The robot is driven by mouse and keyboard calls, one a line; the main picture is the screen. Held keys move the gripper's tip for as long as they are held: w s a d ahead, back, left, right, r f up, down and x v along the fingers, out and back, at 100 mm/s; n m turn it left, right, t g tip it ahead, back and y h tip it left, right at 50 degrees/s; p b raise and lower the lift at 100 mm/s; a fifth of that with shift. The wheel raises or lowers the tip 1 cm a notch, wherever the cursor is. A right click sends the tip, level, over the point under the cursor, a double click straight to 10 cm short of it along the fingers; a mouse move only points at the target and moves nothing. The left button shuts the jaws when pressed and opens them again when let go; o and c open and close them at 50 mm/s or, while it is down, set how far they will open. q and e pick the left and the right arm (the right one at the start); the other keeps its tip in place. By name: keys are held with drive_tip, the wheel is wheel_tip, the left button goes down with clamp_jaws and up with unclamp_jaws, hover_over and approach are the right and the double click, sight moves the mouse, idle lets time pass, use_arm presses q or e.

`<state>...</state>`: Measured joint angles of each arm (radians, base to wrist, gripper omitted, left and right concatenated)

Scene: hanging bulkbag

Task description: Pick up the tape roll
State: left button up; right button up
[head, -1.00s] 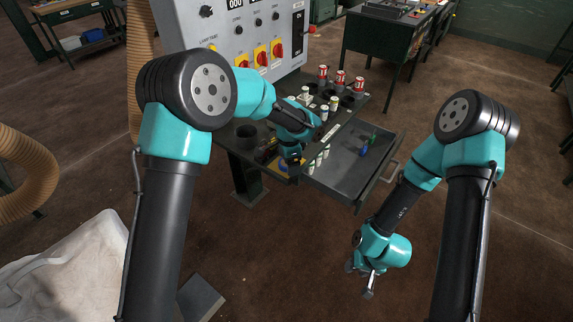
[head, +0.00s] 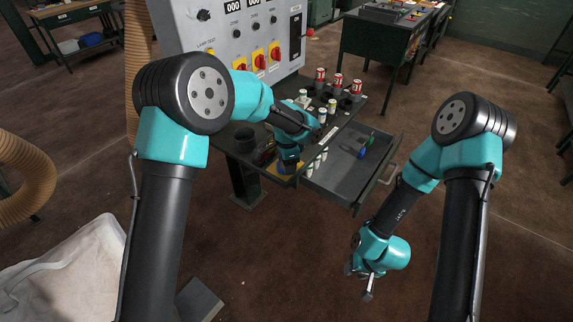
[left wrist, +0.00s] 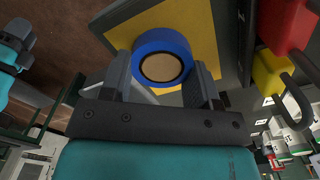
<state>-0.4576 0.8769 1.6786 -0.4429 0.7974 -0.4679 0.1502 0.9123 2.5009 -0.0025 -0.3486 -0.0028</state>
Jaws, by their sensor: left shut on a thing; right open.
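The tape roll (left wrist: 160,40) is a blue ring with a tan inner core, seen in the left wrist view against a yellow surface (left wrist: 209,38). My left gripper (left wrist: 164,78) has one finger on each side of the roll and is shut on it. In the head view my left gripper (head: 287,168) is low at the near left part of the dark bench, and its wrist mostly hides the roll. I cannot tell whether the roll touches the surface under it. My right gripper (head: 359,282) is open and empty, hanging over the floor on the right.
An open drawer (head: 340,178) with blue and green items juts out right of my left gripper. Red cans (head: 338,80) and small white bottles stand on the bench. Red (left wrist: 287,22) and yellow (left wrist: 272,75) padlocks hang close to my left gripper. A grey control panel (head: 235,45) rises behind.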

use_arm(q)
wheel_tip(320, 180, up, 3)
drive_tip(key=shift+r, duration=0.2)
drive_tip(key=s+r, duration=0.1)
drive_tip(key=s, duration=1.5)
drive_tip(key=shift+r, duration=0.15)
drive_tip(key=shift+w+a, duration=0.1)
